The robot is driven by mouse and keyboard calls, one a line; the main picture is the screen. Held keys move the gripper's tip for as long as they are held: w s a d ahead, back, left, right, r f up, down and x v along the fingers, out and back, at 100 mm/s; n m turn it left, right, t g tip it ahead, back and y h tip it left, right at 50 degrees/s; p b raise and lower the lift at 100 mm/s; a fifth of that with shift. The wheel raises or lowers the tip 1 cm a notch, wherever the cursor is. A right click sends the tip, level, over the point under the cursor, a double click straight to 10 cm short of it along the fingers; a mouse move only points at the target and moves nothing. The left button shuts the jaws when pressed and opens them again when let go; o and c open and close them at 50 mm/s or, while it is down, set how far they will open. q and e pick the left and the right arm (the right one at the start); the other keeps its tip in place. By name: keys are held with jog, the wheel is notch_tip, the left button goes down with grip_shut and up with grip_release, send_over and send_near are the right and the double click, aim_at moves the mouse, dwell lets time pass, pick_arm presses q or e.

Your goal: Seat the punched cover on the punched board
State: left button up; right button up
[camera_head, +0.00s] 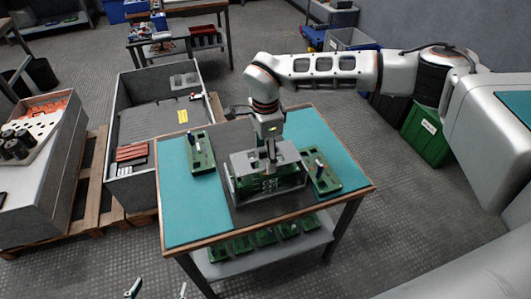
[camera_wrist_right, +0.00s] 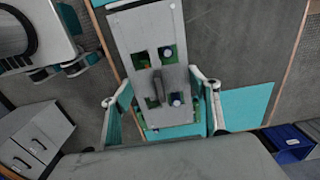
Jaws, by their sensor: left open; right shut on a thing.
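The punched cover (camera_head: 257,157) is a grey plate with square holes, and in the right wrist view (camera_wrist_right: 138,45) it has an upright dark handle. My right gripper (camera_head: 270,162) is shut on the cover's handle from above. The cover is over the grey open-front frame at the table's middle. Green circuitry, likely the punched board (camera_head: 268,184), shows inside the frame. Green and blue-topped parts show through the cover's holes in the wrist view. I cannot tell whether the cover is touching the board. My left gripper (camera_head: 157,290) is open and empty at the bottom edge, away from the table.
Green boards with upright parts lie left (camera_head: 201,155) and right (camera_head: 321,174) of the frame on the teal-topped table (camera_head: 190,215). More green boards lie on the shelf below. The table's front left is clear.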

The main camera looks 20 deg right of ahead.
jog(key=shift+f+b, duration=0.5)
jog(key=shift+f, duration=0.7)
dwell(0.8)
jog(key=o, duration=1.3)
